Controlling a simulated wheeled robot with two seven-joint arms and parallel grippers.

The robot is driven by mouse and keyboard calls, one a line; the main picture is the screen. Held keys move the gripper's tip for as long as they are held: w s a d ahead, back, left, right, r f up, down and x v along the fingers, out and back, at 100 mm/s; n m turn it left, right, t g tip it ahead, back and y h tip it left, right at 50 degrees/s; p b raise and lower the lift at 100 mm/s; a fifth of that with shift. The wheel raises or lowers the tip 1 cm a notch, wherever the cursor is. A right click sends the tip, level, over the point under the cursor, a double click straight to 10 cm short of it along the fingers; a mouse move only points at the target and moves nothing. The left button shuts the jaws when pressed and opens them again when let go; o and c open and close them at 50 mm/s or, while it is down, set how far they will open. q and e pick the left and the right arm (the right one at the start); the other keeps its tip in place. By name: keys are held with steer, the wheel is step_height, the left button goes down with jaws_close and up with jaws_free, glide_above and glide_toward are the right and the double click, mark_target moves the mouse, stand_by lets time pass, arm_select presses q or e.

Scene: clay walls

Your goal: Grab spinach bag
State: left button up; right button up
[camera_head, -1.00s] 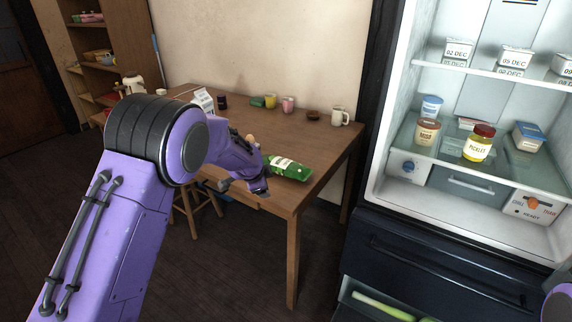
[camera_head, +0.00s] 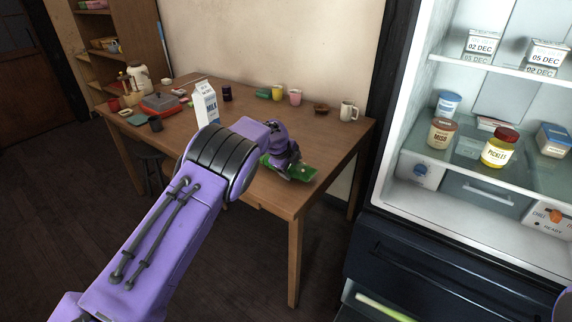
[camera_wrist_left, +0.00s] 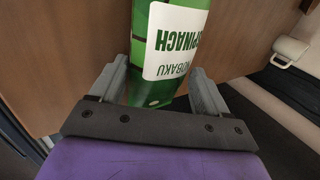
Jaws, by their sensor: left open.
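The green spinach bag (camera_head: 305,171) lies near the right front part of the wooden table. My left gripper (camera_head: 287,172) is right at it and covers part of it in the head view. In the left wrist view, the spinach bag (camera_wrist_left: 146,88) with its white label reaches between the two spread fingers of my left gripper (camera_wrist_left: 158,70). The gripper is open, and its fingers stand on either side of the bag. I cannot tell whether either finger touches it. My right gripper is not in view.
The wooden table (camera_head: 270,200) also holds a milk carton (camera_head: 206,103), a white mug (camera_head: 348,111), a yellow cup (camera_head: 278,92) and a pink cup (camera_head: 295,97). An open fridge (camera_head: 465,195) with a pickle jar (camera_head: 499,148) stands at right.

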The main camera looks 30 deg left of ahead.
arm_select(q)
steer(key=shift+w+f, duration=0.1)
steer(key=shift+f, duration=0.1)
steer(key=c, duration=0.9)
steer(key=shift+r, duration=0.15)
steer(key=shift+c, duration=0.2)
